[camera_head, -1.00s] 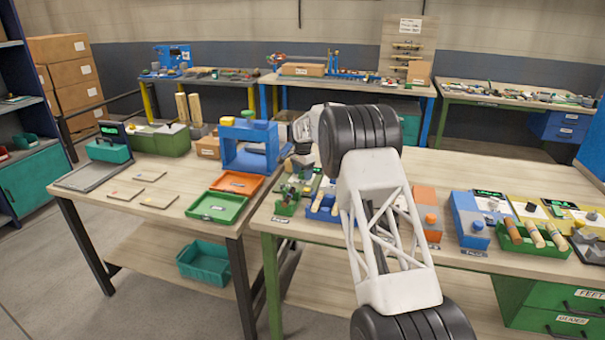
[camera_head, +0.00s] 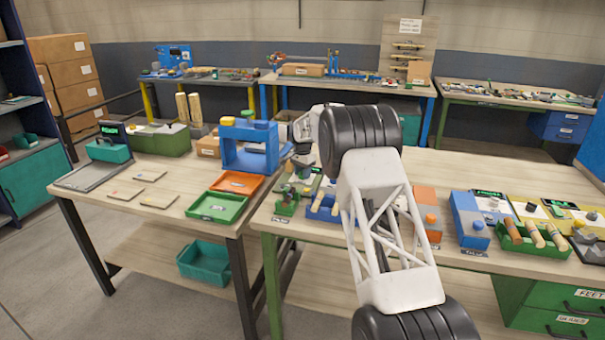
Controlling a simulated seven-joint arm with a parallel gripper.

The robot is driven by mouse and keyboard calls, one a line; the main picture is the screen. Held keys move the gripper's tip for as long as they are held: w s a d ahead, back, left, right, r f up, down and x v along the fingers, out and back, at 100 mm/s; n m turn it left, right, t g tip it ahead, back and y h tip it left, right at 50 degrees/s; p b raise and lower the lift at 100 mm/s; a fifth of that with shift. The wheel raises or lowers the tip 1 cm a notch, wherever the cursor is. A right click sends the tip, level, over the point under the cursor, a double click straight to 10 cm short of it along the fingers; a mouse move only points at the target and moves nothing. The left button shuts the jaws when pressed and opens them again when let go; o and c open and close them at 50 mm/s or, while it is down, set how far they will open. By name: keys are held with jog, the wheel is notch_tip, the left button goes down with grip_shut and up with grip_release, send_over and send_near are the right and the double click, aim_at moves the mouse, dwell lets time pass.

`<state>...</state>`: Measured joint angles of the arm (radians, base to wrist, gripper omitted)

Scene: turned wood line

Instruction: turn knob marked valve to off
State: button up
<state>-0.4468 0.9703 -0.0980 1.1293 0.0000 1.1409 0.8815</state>
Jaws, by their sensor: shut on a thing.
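My gripper (camera_head: 302,158) is small and dark in the picture, pointing down at the left end of the front bench, just right of the blue press. It is shut, low over a small panel with a green-lit display (camera_head: 316,181). The knob between its fingers is hidden by the gripper and my arm, so its marking and pointer cannot be read. No "off" mark is legible at this size.
A green clamp-like tool (camera_head: 288,200) and a blue bin (camera_head: 322,208) stand close by. The blue press (camera_head: 250,147), orange tray (camera_head: 237,184) and green tray (camera_head: 216,207) are to the left. Orange (camera_head: 427,213) and blue (camera_head: 469,220) units stand right of my arm.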

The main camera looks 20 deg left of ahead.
jog(key=n, duration=0.8)
jog(key=shift+r+n, duration=0.1)
jog(key=shift+n, duration=0.2)
jog(key=n, duration=0.3)
jog(key=shift+n, duration=0.3)
jog(key=n, duration=0.4)
jog(key=shift+a+n, duration=0.1)
jog(key=shift+n, duration=0.2)
jog(key=o, duration=0.9)
jog(key=shift+r, duration=0.15)
